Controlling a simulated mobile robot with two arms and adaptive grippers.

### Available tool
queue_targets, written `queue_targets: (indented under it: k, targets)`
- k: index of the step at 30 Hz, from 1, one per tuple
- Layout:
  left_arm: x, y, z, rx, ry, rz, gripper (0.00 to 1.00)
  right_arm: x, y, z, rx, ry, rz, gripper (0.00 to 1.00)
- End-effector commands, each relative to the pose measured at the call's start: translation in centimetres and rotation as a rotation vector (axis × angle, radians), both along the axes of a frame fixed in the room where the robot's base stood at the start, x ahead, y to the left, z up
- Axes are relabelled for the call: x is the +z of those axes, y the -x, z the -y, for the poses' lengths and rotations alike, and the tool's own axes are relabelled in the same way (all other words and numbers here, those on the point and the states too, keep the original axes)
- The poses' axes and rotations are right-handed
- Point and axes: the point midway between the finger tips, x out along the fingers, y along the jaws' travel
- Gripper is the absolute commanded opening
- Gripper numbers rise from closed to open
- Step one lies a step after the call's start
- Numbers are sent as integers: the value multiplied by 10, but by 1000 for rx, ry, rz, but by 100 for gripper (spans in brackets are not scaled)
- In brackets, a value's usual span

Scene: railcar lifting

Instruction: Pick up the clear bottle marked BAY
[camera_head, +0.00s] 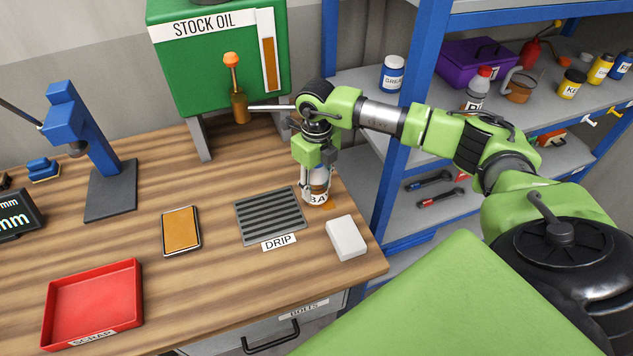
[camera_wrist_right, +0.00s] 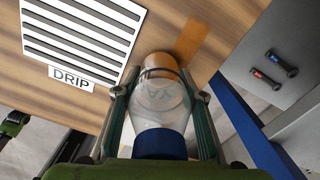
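The clear bottle (camera_head: 318,186) stands upright on the wooden bench, right of the DRIP grate. The visible part of its white label reads "BA"; the rest is hidden. In the right wrist view the bottle (camera_wrist_right: 158,103) shows a blue cap near the camera and orange-brown at its far end. My right gripper (camera_head: 316,182) is above and around the bottle, one finger on each side. In the wrist view, the right gripper (camera_wrist_right: 162,95) looks open, with narrow gaps beside the bottle. My left gripper is not in view.
The DRIP grate (camera_head: 270,215) is left of the bottle and a white block (camera_head: 346,238) is in front. The green STOCK OIL tank (camera_head: 215,60) stands behind. A red SCRAP tray (camera_head: 92,305) is front left. Blue-framed shelves (camera_head: 395,150) rise beyond the bench's right edge.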

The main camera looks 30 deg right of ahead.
Motion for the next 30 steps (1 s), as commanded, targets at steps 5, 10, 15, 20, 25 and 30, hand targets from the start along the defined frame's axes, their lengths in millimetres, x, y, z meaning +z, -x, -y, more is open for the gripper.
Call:
queue_targets:
  k: [5, 10, 15, 20, 25, 30]
  targets:
    - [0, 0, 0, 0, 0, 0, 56, 0, 0, 0, 0, 0, 1, 16]
    - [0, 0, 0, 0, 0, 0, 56, 1, 0, 0, 0, 0, 1, 16]
    - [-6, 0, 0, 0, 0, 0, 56, 5, -1, 0, 0, -1, 4, 16]
    - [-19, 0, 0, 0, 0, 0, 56, 19, -2, 0, -1, -1, 6, 16]
    - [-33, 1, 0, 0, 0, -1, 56, 49, 16, -5, 3, 1, 6, 16]
    - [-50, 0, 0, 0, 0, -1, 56, 90, 49, -16, 4, 2, 9, 16]
